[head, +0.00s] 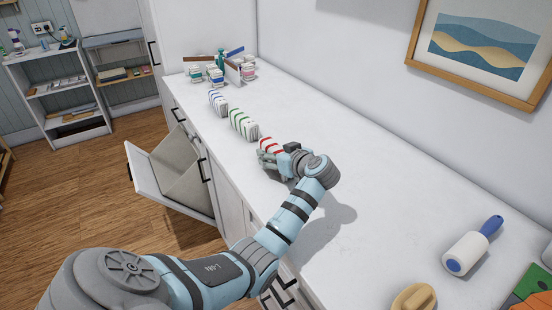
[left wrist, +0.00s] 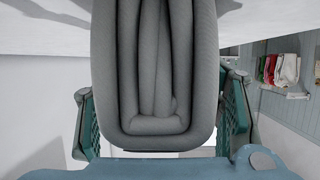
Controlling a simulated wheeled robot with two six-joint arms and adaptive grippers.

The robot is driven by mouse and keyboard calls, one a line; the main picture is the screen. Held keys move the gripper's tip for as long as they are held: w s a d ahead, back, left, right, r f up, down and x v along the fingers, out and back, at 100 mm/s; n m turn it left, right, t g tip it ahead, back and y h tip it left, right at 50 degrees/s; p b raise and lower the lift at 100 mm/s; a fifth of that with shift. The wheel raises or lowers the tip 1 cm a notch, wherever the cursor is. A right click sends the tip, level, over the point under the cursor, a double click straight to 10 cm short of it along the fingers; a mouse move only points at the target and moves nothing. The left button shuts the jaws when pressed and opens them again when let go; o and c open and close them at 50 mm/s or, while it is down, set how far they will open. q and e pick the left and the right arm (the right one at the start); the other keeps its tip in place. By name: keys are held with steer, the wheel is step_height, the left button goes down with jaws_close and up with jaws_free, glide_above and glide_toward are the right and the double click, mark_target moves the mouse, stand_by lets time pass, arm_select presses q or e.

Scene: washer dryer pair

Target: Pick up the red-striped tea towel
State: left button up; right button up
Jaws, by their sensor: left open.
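The red-striped tea towel (head: 270,144) is a folded white bundle with red stripes on the white counter, nearest in a row of folded towels. My left gripper (head: 267,159) is at its near end and partly hides it. In the left wrist view a thick folded bundle (left wrist: 155,75), grey in shade, fills the space between the fingers of my open left gripper (left wrist: 160,125). Its rounded folds face the camera and no stripes show there. One finger stands on each side of it; I cannot tell whether they touch it. My right gripper is not in view.
A green-striped towel (head: 243,124) and a blue-striped towel (head: 218,103) lie farther along the row. Small containers and a divided box (head: 232,73) stand at the back. A lint roller (head: 465,253) and wooden item (head: 414,298) lie near right. An open hamper (head: 178,170) juts from the cabinet front.

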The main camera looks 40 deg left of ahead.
mark_target(276, 149)
arm_select(q)
steer(key=shift+d, duration=0.1)
steer(key=c, duration=1.3)
steer(key=shift+o, duration=0.2)
step_height(276, 149, up, 20)
steer(key=p, duration=0.2)
